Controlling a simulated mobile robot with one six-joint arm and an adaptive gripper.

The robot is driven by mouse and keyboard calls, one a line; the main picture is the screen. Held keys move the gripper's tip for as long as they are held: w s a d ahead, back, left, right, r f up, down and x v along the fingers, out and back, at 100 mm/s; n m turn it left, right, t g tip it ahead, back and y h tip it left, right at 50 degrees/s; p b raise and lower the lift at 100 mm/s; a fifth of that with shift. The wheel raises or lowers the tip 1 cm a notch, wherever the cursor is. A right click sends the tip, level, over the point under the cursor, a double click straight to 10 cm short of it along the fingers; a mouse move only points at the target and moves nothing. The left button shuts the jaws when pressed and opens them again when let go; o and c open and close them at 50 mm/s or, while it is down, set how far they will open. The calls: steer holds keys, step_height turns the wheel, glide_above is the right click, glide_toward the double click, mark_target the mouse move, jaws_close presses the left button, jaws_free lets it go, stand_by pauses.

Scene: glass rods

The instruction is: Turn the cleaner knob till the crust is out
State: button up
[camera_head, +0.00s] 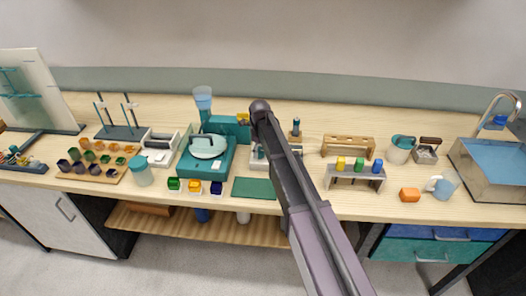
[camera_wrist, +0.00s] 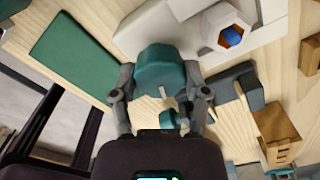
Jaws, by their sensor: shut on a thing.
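In the wrist view my gripper (camera_wrist: 160,95) is shut on a teal rounded knob (camera_wrist: 160,70), with one finger on each side. The knob is beside a pale grey and white device (camera_wrist: 190,25), which I take to be the cleaner. A white hexagonal fitting on this device (camera_wrist: 228,34) holds something blue. A small white pin and a smaller teal piece show below the knob, between the fingers. I cannot make out any crust. In the head view my arm hides the gripper and most of the device (camera_head: 257,157).
A dark green mat (camera_head: 254,188) lies left of my arm. A teal machine (camera_head: 208,150) stands further left. A sink (camera_head: 490,165) is at the far right.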

stand_by(0.3)
steer(key=o, duration=1.2)
steer(key=shift+c, duration=0.2)
steer(key=shift+s+d, duration=0.1)
steer(key=shift+s+d+n, duration=0.35)
steer(key=shift+d+n, duration=0.05)
steer(key=shift+d, duration=0.1)
steer(key=s+d+n, duration=0.3)
steer(key=d, duration=0.1)
steer(key=s+d+n, duration=0.4)
steer(key=d, duration=0.1)
steer(key=s+d+n, duration=0.4)
steer(key=shift+s+d, duration=0.1)
steer(key=shift+d, duration=0.05)
steer(key=s+d+n, duration=0.9)
steer(key=s+n, duration=0.3)
steer(key=s, duration=0.1)
steer(key=shift+s+d+n, duration=0.2)
steer(key=shift+d+n, duration=0.15)
steer(key=shift+n, duration=0.05)
